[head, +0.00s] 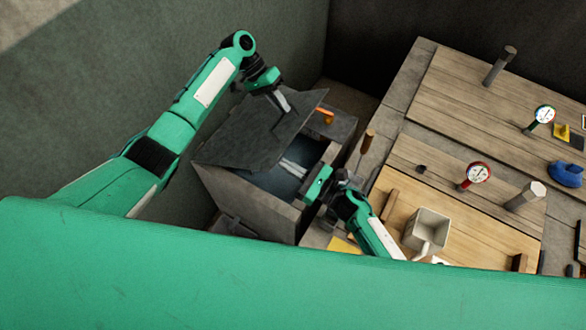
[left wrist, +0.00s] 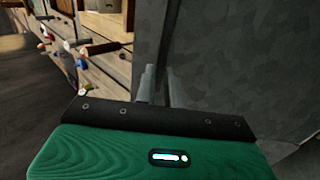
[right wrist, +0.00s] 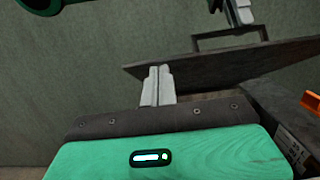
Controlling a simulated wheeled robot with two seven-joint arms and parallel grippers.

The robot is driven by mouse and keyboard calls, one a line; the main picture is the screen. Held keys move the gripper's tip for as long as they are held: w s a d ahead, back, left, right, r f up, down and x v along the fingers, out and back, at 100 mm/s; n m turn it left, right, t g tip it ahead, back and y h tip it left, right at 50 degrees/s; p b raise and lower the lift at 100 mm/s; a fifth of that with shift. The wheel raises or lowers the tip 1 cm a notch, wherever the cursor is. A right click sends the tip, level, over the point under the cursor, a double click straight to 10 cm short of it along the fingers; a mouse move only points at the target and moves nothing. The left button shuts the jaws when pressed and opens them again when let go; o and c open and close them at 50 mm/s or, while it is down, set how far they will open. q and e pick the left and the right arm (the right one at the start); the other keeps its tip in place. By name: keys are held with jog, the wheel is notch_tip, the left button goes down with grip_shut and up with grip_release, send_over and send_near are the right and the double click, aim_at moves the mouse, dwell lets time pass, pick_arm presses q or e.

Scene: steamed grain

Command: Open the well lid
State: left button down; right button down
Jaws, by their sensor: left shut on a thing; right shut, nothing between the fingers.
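The well lid (head: 250,143) is a dark grey plate, tilted up over the left part of the box-shaped well (head: 240,200). Part of the well's opening shows, with a bluish dark inside. My left gripper (head: 281,101) is shut on the lid's handle at the upper side. In the right wrist view the lid (right wrist: 215,67) is raised and slanted, with its frame-like handle (right wrist: 229,36) on top. My right gripper (head: 291,168) is shut and empty, its fingers over the opening, below the lid's edge. In the left wrist view the lid (left wrist: 240,60) fills the right side.
A wooden worktop (head: 440,170) stands right of the well, with a white mug (head: 427,230), gauges (head: 475,174) and a blue object (head: 565,174). An orange piece (head: 325,116) sits at the well's back rim. A grey-green wall (head: 100,90) is close on the left.

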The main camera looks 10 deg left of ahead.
pick_arm(q)
jog(key=shift+a+f, duration=0.2)
jog(key=shift+a, duration=0.05)
jog(key=shift+s, duration=0.15)
jog(key=shift+d+f, duration=0.15)
pick_arm(e)
jog(key=r, duration=0.1)
jog(key=a+r, duration=0.1)
jog(key=r, duration=0.1)
jog(key=shift+w+a, duration=0.25)
jog(key=shift+a, duration=0.15)
pick_arm(q)
jog(key=c, duration=1.6)
grip_release()
jog(key=shift+o, duration=0.5)
jog(key=shift+w, duration=0.2)
pick_arm(e)
jog(key=shift+w+f, duration=0.15)
jog(key=shift+f, duration=0.15)
pick_arm(q)
jog(key=shift+r, duration=0.25)
